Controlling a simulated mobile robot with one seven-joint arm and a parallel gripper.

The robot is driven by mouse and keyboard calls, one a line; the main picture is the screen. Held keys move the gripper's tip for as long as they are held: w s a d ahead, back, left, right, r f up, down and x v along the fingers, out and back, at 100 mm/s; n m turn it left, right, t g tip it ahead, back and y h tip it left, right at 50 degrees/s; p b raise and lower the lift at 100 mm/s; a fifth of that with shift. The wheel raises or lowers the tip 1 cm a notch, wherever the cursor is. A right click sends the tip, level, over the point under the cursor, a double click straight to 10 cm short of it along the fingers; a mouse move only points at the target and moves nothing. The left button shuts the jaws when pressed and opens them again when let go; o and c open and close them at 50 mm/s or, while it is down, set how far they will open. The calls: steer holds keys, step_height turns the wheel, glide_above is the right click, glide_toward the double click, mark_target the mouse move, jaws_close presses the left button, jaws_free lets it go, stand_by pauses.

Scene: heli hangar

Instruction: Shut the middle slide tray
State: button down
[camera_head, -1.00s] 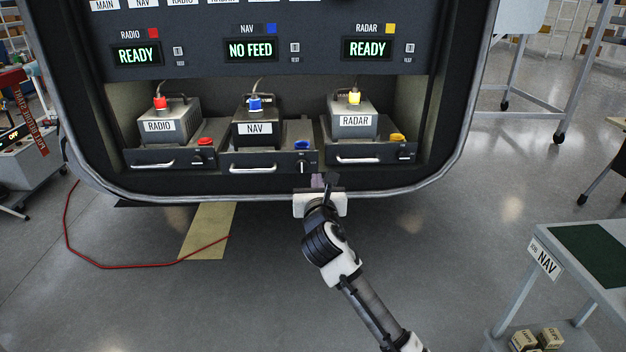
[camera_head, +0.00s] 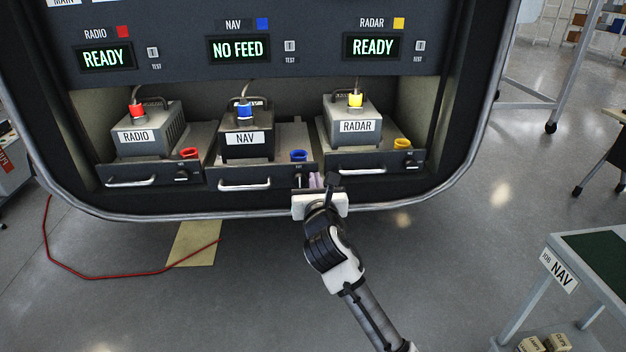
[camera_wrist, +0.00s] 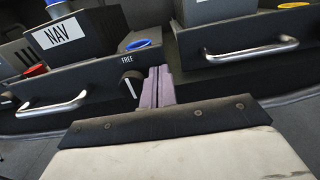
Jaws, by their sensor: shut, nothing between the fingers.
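The middle slide tray (camera_head: 230,182) carries a dark box labelled NAV (camera_head: 246,143) with a blue plug on top. Its front stands a little forward of the trays beside it. It has a silver handle (camera_head: 245,185), a blue cap (camera_head: 299,156) and a knob; in the wrist view the knob (camera_wrist: 132,84) is below the word FREE. My gripper (camera_head: 317,180) is shut and empty, its purple fingers pointing into the bay. In the wrist view the fingers (camera_wrist: 159,86) are just right of the knob, by the gap between the NAV and RADAR trays. I cannot tell whether they touch.
The RADIO tray (camera_head: 120,176) is to the left and the RADAR tray (camera_head: 360,165) to the right. The NAV display (camera_head: 239,49) reads NO FEED; the other two read READY. A NAV table (camera_head: 577,246) stands at the lower right. A red cable (camera_head: 85,272) lies on the floor.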

mark_target(314, 169)
stand_by(0.3)
steer(key=w, duration=0.4)
steer(key=shift+w, duration=0.15)
steer(key=shift+d+r, duration=0.15)
steer(key=shift+r, duration=0.25)
